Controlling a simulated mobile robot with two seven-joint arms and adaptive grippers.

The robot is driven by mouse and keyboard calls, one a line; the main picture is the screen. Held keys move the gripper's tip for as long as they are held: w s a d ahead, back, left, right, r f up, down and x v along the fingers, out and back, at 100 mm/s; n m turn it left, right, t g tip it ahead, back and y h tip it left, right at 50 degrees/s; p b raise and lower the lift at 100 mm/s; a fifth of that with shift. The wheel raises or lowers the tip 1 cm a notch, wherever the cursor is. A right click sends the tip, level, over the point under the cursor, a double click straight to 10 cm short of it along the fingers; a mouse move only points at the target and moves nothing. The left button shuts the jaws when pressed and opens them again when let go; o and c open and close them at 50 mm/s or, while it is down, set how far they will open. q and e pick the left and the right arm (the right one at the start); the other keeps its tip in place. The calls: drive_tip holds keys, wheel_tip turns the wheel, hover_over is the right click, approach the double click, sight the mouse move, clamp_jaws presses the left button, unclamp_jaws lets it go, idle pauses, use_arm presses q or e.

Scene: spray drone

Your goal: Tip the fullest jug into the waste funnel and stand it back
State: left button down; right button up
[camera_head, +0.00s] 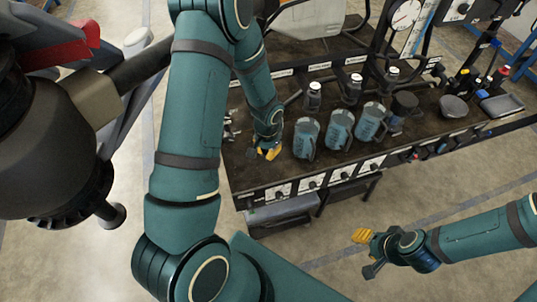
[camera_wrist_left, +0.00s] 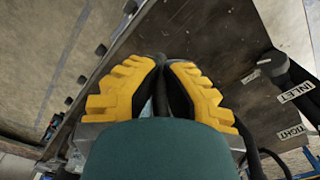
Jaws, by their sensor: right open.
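Three clear jugs with bluish contents stand upright in a row on the dark bench: a left jug (camera_head: 306,138), a middle jug (camera_head: 339,130) and a right jug (camera_head: 370,122). I cannot tell which is fullest. A dark round vessel (camera_head: 404,102) beside the right jug may be the waste funnel. My left gripper (camera_head: 268,153) is low over the bench's left end, left of the left jug and apart from it. In the left wrist view its yellow fingers (camera_wrist_left: 162,62) meet at the tips, with nothing seen held. My right gripper (camera_head: 362,254) is open and empty over the floor in front.
Several small bottles (camera_head: 314,96) stand behind the jugs. A dark bowl (camera_head: 453,106) and a tray (camera_head: 501,105) lie toward the bench's right end. A gauge (camera_head: 405,15) rises at the back. Part of a drone (camera_head: 50,140) fills the left side. Labels line the bench's front edge.

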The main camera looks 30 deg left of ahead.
use_arm(q)
wheel_tip(320, 180, down, 5)
drive_tip(key=b, duration=0.3)
drive_tip(key=shift+f+b, duration=0.55)
drive_tip(key=shift+f, duration=0.25)
drive_tip(key=shift+f+b, duration=0.5)
drive_tip(key=shift+f, duration=0.05)
drive_tip(key=c, duration=1.1)
unclamp_jaws()
drive_tip(key=shift+o, duration=0.2)
wheel_tip(320, 180, up, 12)
